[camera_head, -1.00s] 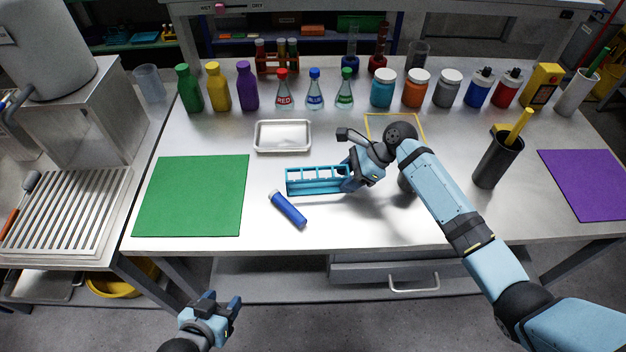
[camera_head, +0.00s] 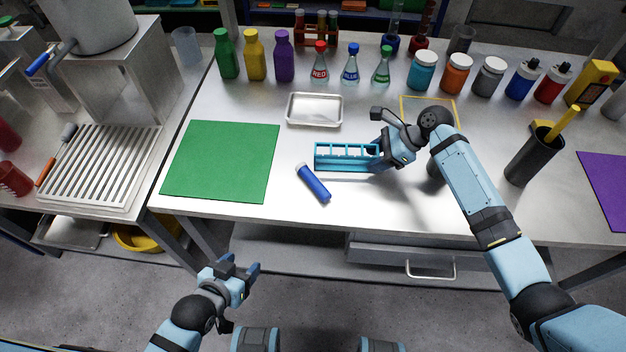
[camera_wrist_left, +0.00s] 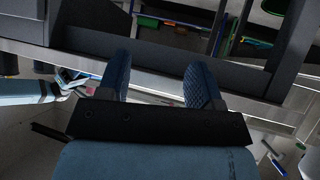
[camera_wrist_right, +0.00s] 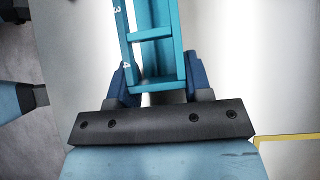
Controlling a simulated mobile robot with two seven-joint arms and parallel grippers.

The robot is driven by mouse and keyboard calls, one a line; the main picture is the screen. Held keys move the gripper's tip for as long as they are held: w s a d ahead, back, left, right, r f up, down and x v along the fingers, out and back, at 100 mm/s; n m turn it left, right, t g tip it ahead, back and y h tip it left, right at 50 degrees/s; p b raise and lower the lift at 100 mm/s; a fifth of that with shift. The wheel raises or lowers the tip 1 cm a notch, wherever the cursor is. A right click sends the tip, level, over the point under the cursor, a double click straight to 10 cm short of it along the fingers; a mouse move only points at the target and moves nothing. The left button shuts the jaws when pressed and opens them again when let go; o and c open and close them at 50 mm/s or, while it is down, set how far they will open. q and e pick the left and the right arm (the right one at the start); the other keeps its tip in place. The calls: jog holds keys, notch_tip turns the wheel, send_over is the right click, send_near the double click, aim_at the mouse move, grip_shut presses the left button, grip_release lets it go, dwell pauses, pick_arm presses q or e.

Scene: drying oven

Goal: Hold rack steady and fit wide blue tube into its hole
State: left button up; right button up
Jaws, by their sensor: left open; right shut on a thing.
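The blue rack (camera_head: 345,166) lies on the metal table with a row of square openings. My right gripper (camera_head: 386,155) is shut on the rack's right end; the right wrist view shows the rack (camera_wrist_right: 155,60) between both fingers (camera_wrist_right: 160,85). The wide blue tube (camera_head: 314,184) lies on its side on the table, in front of and left of the rack, apart from it, with a pale cap at its upper left end. My left gripper (camera_head: 240,272) is open and empty in front of the table edge, below the tube. Its spread fingers (camera_wrist_left: 160,80) show in the left wrist view.
A green mat (camera_head: 221,160) lies left of the tube and a metal tray (camera_head: 314,109) behind the rack. Bottles and flasks line the back. A dark cup (camera_head: 528,158) stands right. The table's front edge lies between my left gripper and the tube.

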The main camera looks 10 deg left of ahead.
pick_arm(q)
jog(key=w+a+r+n+t+y, duration=0.1)
jog(key=w+a+r+n+y, duration=0.15)
jog(key=a, duration=1.05)
jog(key=w+a+r+n+y, duration=0.1)
jog(key=w+a+r+y, duration=0.2)
jog(key=a, duration=1)
jog(key=w+d+r+n+t, duration=0.2)
jog(key=w+r+n+t, duration=0.25)
jog(key=w+r, duration=1.25)
jog(key=w+d+f+n+g+h, duration=0.1)
jog(key=w+d+f, duration=0.15)
jog(key=d, duration=0.25)
jog(key=w+d+f+g+h, duration=0.1)
jog(key=w+d+h, duration=0.1)
jog(key=w+d, duration=0.3)
jog(key=n+g, duration=0.2)
jog(key=g, duration=1.2)
send_over(314, 179)
jog(key=shift+y, duration=0.35)
jog(key=f, duration=0.6)
jog(key=shift+s+d+f, duration=0.15)
jog(key=shift+d+f, duration=0.1)
jog(key=shift+f, duration=0.05)
jog(key=f, duration=0.4)
jog(key=shift+a+f, duration=0.1)
jog(key=shift+a, duration=0.2)
jog(key=shift+f, duration=0.55)
jog(key=c, duration=1.1)
